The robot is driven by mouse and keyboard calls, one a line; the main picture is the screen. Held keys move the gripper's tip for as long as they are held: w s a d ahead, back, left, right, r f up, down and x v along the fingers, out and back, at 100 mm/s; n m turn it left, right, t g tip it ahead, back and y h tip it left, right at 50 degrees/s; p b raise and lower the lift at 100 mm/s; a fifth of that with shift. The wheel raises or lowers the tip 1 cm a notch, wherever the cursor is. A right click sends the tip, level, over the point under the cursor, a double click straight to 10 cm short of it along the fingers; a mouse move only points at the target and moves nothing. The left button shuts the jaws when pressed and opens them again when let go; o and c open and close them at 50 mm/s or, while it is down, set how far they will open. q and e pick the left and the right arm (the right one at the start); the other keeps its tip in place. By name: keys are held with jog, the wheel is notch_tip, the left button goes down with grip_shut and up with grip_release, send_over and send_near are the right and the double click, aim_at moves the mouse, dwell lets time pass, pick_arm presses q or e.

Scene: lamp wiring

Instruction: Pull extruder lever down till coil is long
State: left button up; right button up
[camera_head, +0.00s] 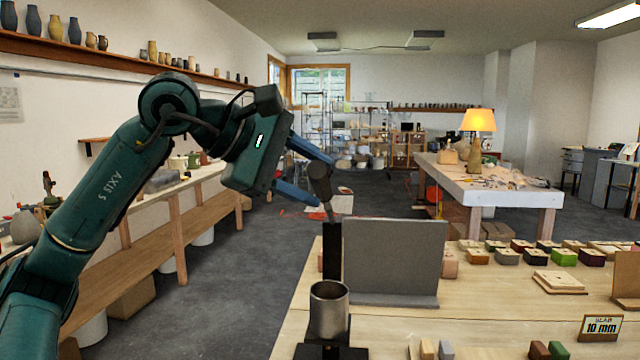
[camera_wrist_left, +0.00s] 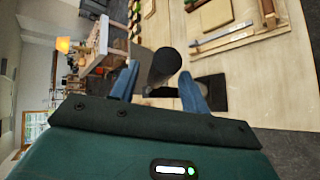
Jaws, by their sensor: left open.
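The extruder stands at the front edge of the near table, with a black post (camera_head: 332,250), a silver metal barrel (camera_head: 328,308) and a black base. Its lever ends in a dark grey-brown cylindrical grip (camera_head: 320,184), raised above the post. My left gripper (camera_head: 323,178) is open, its blue fingers on either side of the lever grip. In the left wrist view the grip (camera_wrist_left: 160,67) shows between the two spread fingertips (camera_wrist_left: 157,82); I cannot tell whether either finger touches it. No clay coil can be made out. My right gripper is not in view.
A grey upright panel (camera_head: 393,262) stands just right of the extruder. Several coloured blocks (camera_head: 508,256) and a "10 mm" sign (camera_head: 600,327) are on the near table. A lamp (camera_head: 478,122) glows on the far table. A long shelf-bench runs along the left wall.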

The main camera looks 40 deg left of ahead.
pick_arm(q)
jog(key=v, duration=1)
jog(key=shift+s, duration=0.35)
jog(key=shift+a+r, duration=0.1)
jog(key=shift+a, duration=0.05)
